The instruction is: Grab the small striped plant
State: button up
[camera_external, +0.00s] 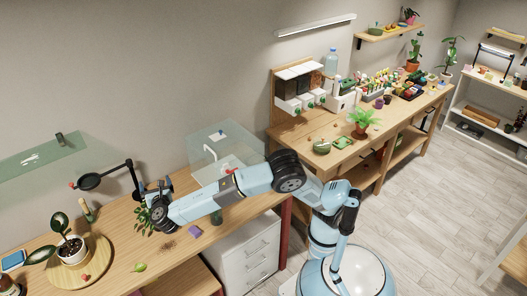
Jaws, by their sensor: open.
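My arm reaches left over the long wooden desk. My gripper (157,214) is at its far end, low over the desk, open; its fingers are small and partly hidden by the dark wrist. A small green leafy plant (144,214) shows just left of the wrist, partly covered by it; its pot and any contact are hidden. A potted plant with large dark leaves (72,246) stands in a white pot on a round wooden board (98,262) at the far left. Stripes cannot be made out on either plant.
A black lamp (90,181) stands behind the wrist, and a clear box (225,145) stands behind the arm. A green item (139,267), a purple block (195,231) and dark crumbs (167,246) lie in front. The right workbench holds a fern (363,118) and tools.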

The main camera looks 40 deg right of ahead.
jog(key=s+a+n+t+y, duration=0.1)
jog(key=s+a+n, duration=0.1)
jog(key=s+a, duration=0.2)
jog(key=shift+m, duration=0.3)
jog(key=f, duration=1.9)
jog(key=w+f, duration=0.1)
jog(key=f, duration=0.9)
jog(key=shift+w+d, duration=0.1)
jog(key=shift+d, duration=0.1)
jog(key=w, duration=0.4)
jog(key=w+d, duration=0.1)
jog(key=w, duration=0.2)
jog(key=shift+w+d, duration=0.1)
jog(key=shift+w+d+r, duration=0.1)
jog(key=shift+w+d, duration=0.1)
jog(key=shift+w, duration=1.4)
jog(key=shift+w+d+r, duration=0.1)
jog(key=shift+w+d, duration=0.05)
jog(key=shift+w, duration=1.4)
jog(key=shift+c, duration=0.5)
jog(key=c, duration=0.8)
jog(key=shift+c, duration=0.2)
